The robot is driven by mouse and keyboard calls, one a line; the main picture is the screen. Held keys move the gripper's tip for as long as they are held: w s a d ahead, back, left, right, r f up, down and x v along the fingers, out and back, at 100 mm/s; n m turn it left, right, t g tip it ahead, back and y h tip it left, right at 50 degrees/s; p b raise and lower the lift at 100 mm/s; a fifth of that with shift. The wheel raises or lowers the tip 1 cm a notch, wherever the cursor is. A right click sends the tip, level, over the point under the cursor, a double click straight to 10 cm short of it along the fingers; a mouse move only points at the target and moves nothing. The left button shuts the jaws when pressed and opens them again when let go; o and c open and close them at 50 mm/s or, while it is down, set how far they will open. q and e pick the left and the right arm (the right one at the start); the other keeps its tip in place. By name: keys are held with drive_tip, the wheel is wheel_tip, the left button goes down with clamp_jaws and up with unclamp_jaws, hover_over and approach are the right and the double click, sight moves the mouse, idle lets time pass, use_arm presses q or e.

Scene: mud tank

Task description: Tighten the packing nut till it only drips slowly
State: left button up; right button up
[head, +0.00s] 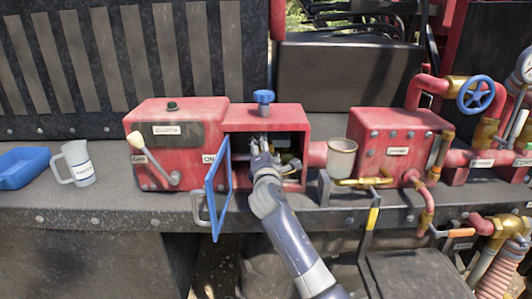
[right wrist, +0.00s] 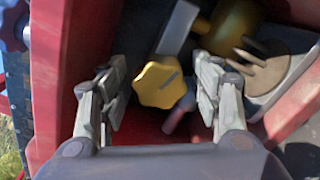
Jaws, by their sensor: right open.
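My right gripper (head: 263,148) reaches into the open red box (head: 262,112) in the head view. In the right wrist view the right gripper (right wrist: 161,88) is open, its two fingers apart on either side of a yellow lobed knob (right wrist: 158,84) with a dark mark on its face. The knob sits a little beyond the fingertips, and I see no grip on it. A rounded brass part (right wrist: 232,28) lies behind it to the upper right. I cannot tell for certain which piece is the packing nut. No drip is visible. My left gripper is not in view.
The box's blue-framed door (head: 219,190) stands open left of my arm. A blue knob (head: 264,97) tops the box. A pale cup (head: 341,158) stands to the right. A white jug (head: 76,163) and blue tray (head: 24,168) sit left on the ledge (head: 110,208).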

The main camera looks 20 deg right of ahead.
drive_tip(key=v, duration=1.2)
